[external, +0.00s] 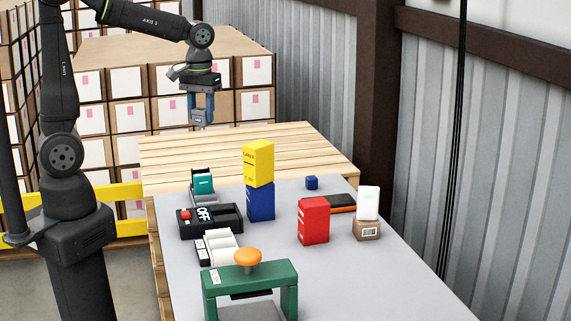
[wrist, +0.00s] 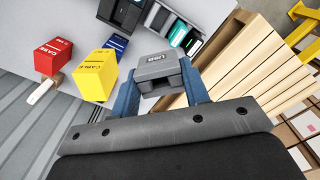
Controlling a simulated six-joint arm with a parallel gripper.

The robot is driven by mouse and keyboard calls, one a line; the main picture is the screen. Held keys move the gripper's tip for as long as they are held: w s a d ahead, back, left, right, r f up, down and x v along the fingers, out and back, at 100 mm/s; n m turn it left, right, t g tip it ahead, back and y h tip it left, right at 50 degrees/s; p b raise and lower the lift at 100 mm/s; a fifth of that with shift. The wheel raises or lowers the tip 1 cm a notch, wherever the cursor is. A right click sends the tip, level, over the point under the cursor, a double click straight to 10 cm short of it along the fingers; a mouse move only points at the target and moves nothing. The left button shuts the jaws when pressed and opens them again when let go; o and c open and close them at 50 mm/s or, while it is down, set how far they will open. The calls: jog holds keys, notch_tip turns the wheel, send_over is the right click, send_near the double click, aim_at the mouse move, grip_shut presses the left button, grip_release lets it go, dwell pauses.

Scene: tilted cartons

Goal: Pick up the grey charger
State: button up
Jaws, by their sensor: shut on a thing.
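The grey charger (wrist: 158,67), a small block marked USB, sits between the blue fingers of my gripper (wrist: 160,82) in the wrist view. My gripper is shut on it. In the external view my gripper (external: 202,108) hangs high above the far wooden slats, beyond the grey mat, with the charger small and partly hidden between its fingers. The charger is clear of every surface.
A yellow box (external: 258,164) stands on a blue box (external: 260,203), making a tall stack. A red box (external: 313,222), a black tray (external: 232,214), a teal item (external: 203,184) in a rack and a green stand (external: 285,277) occupy the mat. The slatted wood (external: 290,140) behind is bare.

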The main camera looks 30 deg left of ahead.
jog(key=m, duration=1.3)
jog(key=shift+w+d, duration=0.1)
jog(key=shift+m, duration=0.3)
notch_tip(320, 180, down, 22)
jog(key=shift+f, duration=0.3)
jog(key=c, duration=0.4)
jog(key=shift+r, duration=0.1)
jog(key=shift+c, duration=0.2)
